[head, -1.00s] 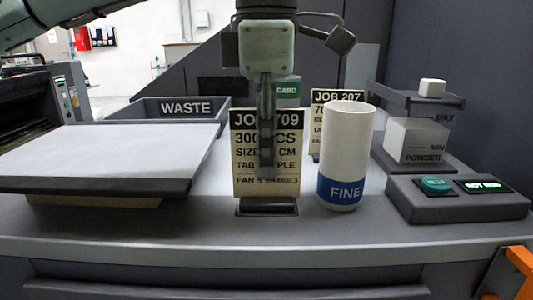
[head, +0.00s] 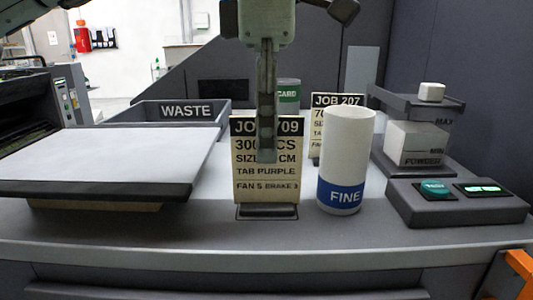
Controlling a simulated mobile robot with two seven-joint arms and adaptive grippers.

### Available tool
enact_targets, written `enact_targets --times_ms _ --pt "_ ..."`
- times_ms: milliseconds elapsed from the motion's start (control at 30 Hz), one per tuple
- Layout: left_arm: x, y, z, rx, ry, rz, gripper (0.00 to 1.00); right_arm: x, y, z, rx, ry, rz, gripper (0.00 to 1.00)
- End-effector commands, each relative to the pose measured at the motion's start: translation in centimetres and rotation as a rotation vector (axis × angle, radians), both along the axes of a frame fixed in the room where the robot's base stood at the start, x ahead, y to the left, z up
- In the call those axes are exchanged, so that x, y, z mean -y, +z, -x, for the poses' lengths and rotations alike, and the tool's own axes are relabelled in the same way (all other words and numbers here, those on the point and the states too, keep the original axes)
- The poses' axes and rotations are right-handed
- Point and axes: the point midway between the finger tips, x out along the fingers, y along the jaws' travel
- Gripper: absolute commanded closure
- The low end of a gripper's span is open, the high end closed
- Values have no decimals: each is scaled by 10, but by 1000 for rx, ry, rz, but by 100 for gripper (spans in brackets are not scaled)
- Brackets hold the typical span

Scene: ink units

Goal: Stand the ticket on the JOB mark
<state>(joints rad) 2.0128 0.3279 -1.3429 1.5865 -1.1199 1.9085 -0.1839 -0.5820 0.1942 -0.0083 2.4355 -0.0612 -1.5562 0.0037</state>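The ticket, a cream card reading JOB 709 (head: 283,150), stands upright at the front middle of the bench. Its lower edge meets a dark foot or patch (head: 266,211); I cannot tell which part of this is the JOB mark. My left gripper (head: 266,158) points down over the ticket, seen edge-on. One finger covers the middle of the card's upper half; the other finger is hidden. The gripper has slid up along the card without lifting it, so it looks loosened. My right gripper is out of view.
A white cup marked FINE (head: 346,160) stands close to the ticket's right. A JOB 207 card (head: 325,101) is behind it. A WASTE bin (head: 155,112) and a wide tray (head: 100,165) lie left. A powder unit (head: 415,142) and button box (head: 455,203) are right.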

Motion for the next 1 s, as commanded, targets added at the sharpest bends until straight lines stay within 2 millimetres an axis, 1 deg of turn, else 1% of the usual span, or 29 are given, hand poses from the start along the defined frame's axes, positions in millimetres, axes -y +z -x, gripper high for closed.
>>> enact_targets --times_ms 33,200,267,300,400,600,1000 --pt "1 14 0 2 1 2 74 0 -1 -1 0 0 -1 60" --pt "1 51 0 2 1 2 74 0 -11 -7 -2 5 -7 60" --pt "0 62 0 1 1 1 74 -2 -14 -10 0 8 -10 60" --pt "0 69 0 2 1 0 74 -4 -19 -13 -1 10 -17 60" --pt "0 79 0 1 1 -1 74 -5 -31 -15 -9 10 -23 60" --pt "0 85 0 -1 -1 0 74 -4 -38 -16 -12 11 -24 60" --pt "0 85 0 -1 -1 0 74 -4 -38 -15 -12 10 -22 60"
